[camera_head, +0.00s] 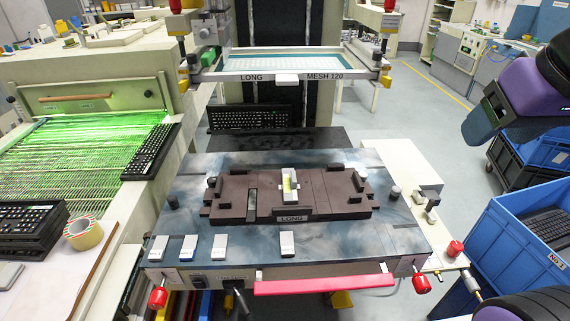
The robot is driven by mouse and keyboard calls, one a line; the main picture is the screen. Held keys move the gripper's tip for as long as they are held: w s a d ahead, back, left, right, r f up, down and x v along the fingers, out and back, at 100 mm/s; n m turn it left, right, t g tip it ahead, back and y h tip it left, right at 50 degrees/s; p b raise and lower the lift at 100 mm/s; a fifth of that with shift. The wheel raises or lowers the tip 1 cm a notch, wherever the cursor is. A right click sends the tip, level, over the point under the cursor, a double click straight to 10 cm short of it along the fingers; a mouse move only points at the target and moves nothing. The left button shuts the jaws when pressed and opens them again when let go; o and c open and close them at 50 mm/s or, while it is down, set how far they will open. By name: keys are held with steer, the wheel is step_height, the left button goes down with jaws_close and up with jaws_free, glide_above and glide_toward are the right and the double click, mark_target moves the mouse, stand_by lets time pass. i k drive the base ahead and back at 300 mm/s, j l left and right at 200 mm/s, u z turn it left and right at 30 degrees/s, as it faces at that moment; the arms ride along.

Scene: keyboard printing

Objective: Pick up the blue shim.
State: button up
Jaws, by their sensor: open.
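Several small pale blocks lie apart along the front edge of the blue-grey table top (330,240). The far-left block (159,247) and the second block (188,247) seem to have bluish front edges. The third block (219,245) and the one farther right (287,242) look white to grey with darker front edges. They are too small for me to tell surely which is the blue shim. Parts of my arm show at the right edge, but I see no gripper fingers, and nothing touches the blocks.
A brown fixture labelled LONG (340,205) sits behind the blocks, holding a pale upright piece (289,185). A screen frame labelled MESH 120 (370,76) hangs above. Red knobs (421,283) and a red bar (325,285) edge the front. Blue crates (505,235) stand right.

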mark_target(188, 251)
steer(key=u, duration=1.25)
